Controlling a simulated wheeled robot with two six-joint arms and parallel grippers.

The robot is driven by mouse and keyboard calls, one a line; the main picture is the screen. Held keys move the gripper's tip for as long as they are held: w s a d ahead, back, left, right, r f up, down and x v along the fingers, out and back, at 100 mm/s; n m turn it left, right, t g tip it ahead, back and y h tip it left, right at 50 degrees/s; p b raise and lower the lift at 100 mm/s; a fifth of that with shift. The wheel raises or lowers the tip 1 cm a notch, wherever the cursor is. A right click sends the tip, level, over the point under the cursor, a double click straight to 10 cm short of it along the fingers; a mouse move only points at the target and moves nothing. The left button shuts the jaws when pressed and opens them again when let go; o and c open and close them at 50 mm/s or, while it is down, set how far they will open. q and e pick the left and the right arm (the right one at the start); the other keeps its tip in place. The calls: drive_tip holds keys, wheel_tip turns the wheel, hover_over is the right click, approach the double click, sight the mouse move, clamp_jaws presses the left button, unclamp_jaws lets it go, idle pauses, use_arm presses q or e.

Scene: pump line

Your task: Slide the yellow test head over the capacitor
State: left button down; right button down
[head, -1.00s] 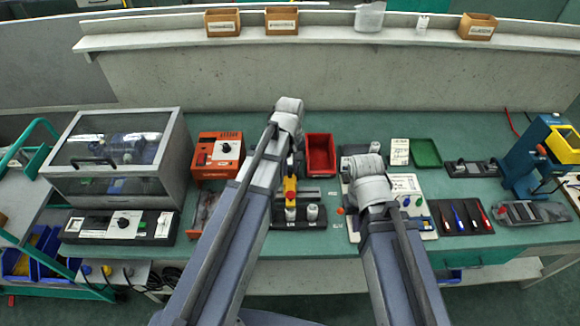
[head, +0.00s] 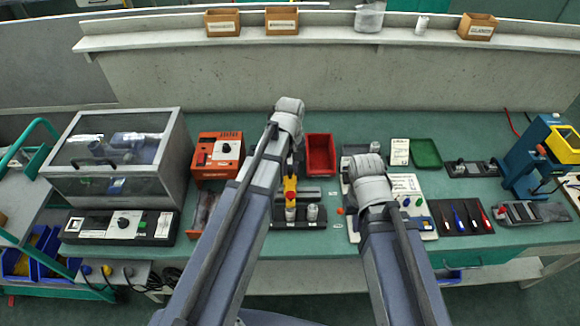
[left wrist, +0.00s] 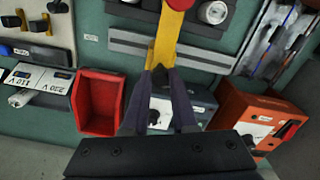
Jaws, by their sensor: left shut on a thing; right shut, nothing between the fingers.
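The yellow test head (head: 290,185) is a yellow bar with a red round top at its near end. In the left wrist view the yellow bar (left wrist: 167,40) runs from my left gripper (left wrist: 160,75) towards the top edge, which cuts off its red end. The gripper's dark fingers are shut on the bar's end. A grey-white capacitor-like cylinder (head: 312,213) stands on a dark base beside the red end; it also shows in the left wrist view (left wrist: 213,11). Another pale cylinder (head: 290,215) shows just below the red end; contact cannot be told. My right gripper is hidden behind its arm.
A red bin (head: 320,154) stands behind the dark base, right of my left arm. An orange tester (head: 215,155) stands to the left. A clear-lidded cabinet (head: 120,150) fills the bench's left end. A screwdriver tray (head: 460,217) lies to the right.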

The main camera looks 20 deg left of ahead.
use_arm(q)
drive_tip(key=w+d, duration=0.2)
drive_tip(key=d, duration=0.5)
drive_tip(key=shift+d, duration=0.1)
drive_tip(key=c, duration=0.7)
unclamp_jaws()
drive_tip(key=shift+d, duration=0.1)
drive_tip(key=shift+r, duration=0.15)
wheel_tip(320, 180, up, 8)
drive_tip(key=p, duration=0.8)
drive_tip(key=shift+f, duration=0.2)
